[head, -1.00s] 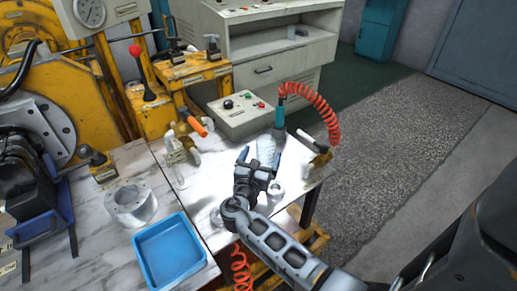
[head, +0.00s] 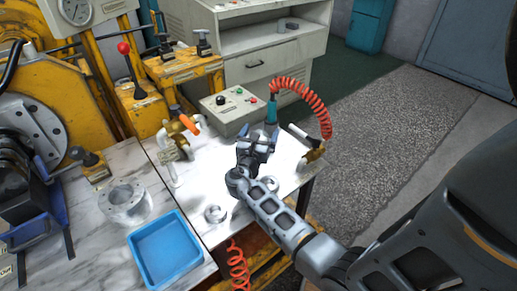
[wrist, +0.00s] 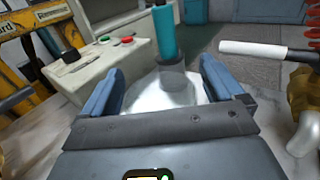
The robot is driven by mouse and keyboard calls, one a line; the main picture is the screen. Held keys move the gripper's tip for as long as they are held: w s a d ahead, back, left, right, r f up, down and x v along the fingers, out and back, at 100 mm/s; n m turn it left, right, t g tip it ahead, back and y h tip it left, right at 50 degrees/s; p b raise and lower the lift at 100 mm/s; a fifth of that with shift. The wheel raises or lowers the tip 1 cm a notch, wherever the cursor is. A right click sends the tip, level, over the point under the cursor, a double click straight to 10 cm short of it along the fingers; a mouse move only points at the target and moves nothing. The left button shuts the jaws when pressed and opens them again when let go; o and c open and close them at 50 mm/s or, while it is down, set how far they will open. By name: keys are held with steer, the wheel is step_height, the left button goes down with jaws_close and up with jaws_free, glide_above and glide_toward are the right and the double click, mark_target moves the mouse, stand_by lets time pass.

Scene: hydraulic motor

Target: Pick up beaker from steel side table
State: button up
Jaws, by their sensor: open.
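The beaker (wrist: 168,93) looks like a clear, whitish glass vessel with a greyish neck. In the wrist view it is between and just beyond the two blue fingers of my gripper (wrist: 160,76). My gripper is open, with a finger on each side; I cannot tell if either touches the glass. In the head view my gripper (head: 260,141) is low over the bright steel side table (head: 205,180) and hides most or all of the beaker.
A brass fitting with a white handle (head: 307,140) is at right. A control box (head: 232,115) is behind left; a valve with an orange handle (head: 182,130) is left. Metal rings (head: 215,213) lie nearer.

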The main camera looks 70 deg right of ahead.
steer(key=c, duration=1.3)
